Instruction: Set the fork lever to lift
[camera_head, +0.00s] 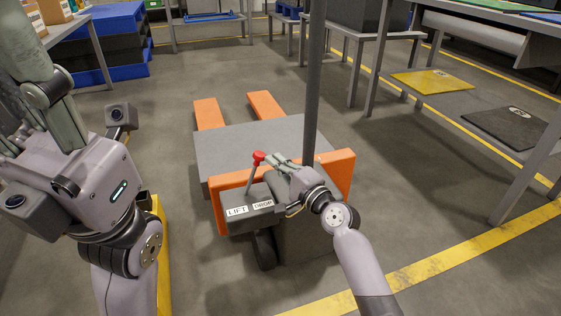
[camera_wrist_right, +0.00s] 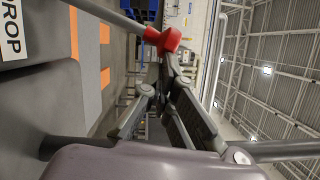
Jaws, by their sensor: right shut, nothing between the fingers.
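The fork lever is a thin grey rod with a red knob (camera_head: 259,157), standing on the grey control box of an orange and grey pallet truck (camera_head: 250,140). It leans slightly right, above the LIFT label (camera_head: 237,211) on the left and the DROP label (camera_head: 263,204) on the right. My right gripper (camera_head: 270,159) is shut and empty, its tips just right of the knob. In the right wrist view the red knob (camera_wrist_right: 165,40) is close by the shut fingertips (camera_wrist_right: 170,66); contact is unclear. My left gripper (camera_head: 50,95) is raised at the left, its fingertips unclear.
A dark upright post (camera_head: 313,80) rises just right of my right gripper. Workbenches and a yellow mat (camera_head: 432,81) are at the right. Blue and black crates (camera_head: 105,45) are stacked at the upper left. Open floor lies around the truck.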

